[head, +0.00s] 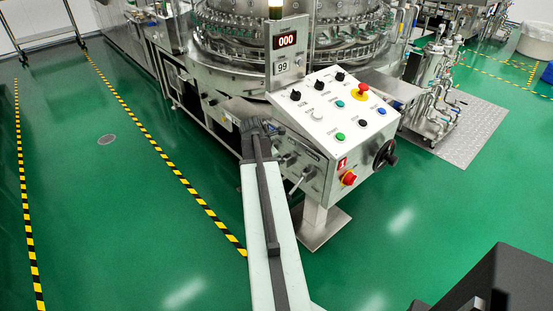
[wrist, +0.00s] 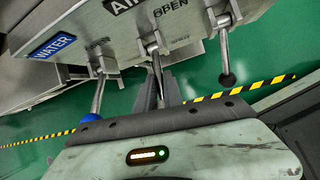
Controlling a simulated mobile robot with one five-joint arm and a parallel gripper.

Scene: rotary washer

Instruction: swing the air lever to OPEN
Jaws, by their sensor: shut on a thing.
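The air lever (wrist: 156,62) is a metal handle that hangs from a pivot on the panel side in the wrist view, under a black AIR label (wrist: 122,5). The OPEN mark (wrist: 170,20) is printed just above its pivot. My gripper (wrist: 159,86) is shut on this lever, with dark fingers on both sides of it. The fingers hide the lever's far end. In the head view my arm reaches up to the left side of the control console (head: 325,125); the fingers and the air lever cannot be made out clearly there.
A water lever with a blue knob (wrist: 88,118) hangs left of my gripper, beside a blue WATER label (wrist: 55,46). Another lever with a black knob (wrist: 227,80) hangs to the right. A red stop button (head: 348,177) sits on the console front. Green floor (head: 130,220) is open to the left.

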